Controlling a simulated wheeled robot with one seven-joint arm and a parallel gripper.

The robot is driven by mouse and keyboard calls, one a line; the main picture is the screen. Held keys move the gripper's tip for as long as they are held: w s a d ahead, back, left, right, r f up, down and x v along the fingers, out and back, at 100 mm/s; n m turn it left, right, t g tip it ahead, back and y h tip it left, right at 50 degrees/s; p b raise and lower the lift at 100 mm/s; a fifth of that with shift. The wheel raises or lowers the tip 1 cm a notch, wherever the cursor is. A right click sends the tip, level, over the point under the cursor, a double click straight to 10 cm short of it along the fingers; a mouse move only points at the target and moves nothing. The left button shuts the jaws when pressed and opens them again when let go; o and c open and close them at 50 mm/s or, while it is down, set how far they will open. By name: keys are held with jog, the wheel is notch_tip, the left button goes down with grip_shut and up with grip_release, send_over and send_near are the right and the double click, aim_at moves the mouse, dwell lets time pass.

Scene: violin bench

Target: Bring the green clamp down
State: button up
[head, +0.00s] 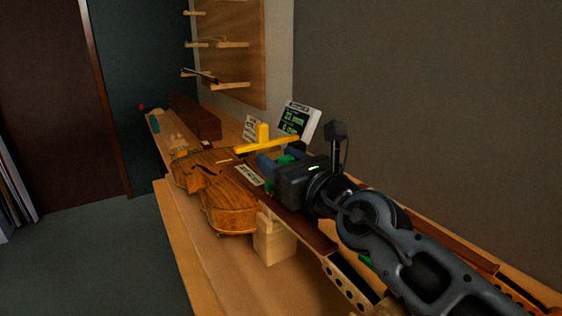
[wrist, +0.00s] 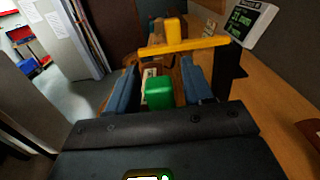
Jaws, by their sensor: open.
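A green block-like piece, which looks like the green clamp, shows in the wrist view (wrist: 159,93) between my gripper's two blue fingers, with gaps on both sides. My gripper (head: 272,160) is open over the bench, just right of the violin (head: 218,193). I cannot tell how far the green clamp reaches below; its lower part is hidden. A yellow T-shaped clamp (head: 263,139) stands just beyond the fingertips; its bar crosses the wrist view (wrist: 171,46).
A small screen with green text (head: 299,119) stands behind my gripper by the wall. The violin rests near the bench's front edge, by a pale wooden block (head: 275,240). Wall pegs (head: 232,85) are at the back. The front bench strip (head: 205,258) is bare.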

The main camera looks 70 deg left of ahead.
jog(key=p+v, duration=0.1)
jog(key=v, duration=0.6)
jog(key=shift+d+p, duration=0.4)
jog(key=shift+w, duration=0.1)
